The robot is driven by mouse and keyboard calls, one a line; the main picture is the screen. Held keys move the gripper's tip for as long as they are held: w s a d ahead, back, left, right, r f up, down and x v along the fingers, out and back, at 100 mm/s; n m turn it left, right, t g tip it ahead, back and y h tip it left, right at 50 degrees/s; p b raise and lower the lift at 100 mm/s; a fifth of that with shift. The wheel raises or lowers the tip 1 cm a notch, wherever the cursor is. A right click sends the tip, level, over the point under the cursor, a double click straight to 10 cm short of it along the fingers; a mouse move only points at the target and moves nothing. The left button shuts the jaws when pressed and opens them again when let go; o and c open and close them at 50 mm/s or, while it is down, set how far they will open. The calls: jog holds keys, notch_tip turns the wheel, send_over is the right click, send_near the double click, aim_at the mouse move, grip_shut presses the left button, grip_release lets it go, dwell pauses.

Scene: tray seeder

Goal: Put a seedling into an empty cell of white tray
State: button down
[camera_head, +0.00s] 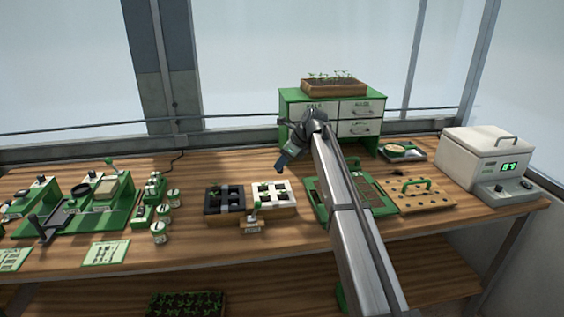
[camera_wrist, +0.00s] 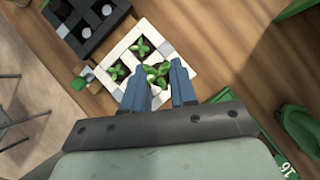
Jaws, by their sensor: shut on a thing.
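The white tray (camera_head: 291,200) stands mid-bench, beside the black tray (camera_head: 211,207). In the wrist view the white tray (camera_wrist: 144,28) has dark cells, some with green seedlings, such as one at the far side (camera_wrist: 141,46) and one at the left (camera_wrist: 116,72). My gripper (camera_head: 281,165) is above and behind the white tray in the head view. In the wrist view its blue fingers (camera_wrist: 159,88) are shut on a leafy green seedling (camera_wrist: 157,72), seen against the tray. The fingers hide the near part of the tray, and the seedling's lower part is not clear.
A green-framed tray (camera_head: 384,208) and a wooden board with holes (camera_head: 425,199) lie to the right. A green drawer cabinet (camera_head: 293,97) stands behind. Small jars (camera_head: 159,233) stand left of the black tray. A small stand (camera_head: 252,224) is in front.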

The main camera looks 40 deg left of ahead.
jog(key=shift+f, duration=3.7)
jog(key=c, duration=0.8)
grip_release()
jog(key=v, duration=1.3)
jog(key=shift+d+r, duration=0.25)
jog(key=shift+r, duration=0.05)
jog(key=shift+w, duration=0.15)
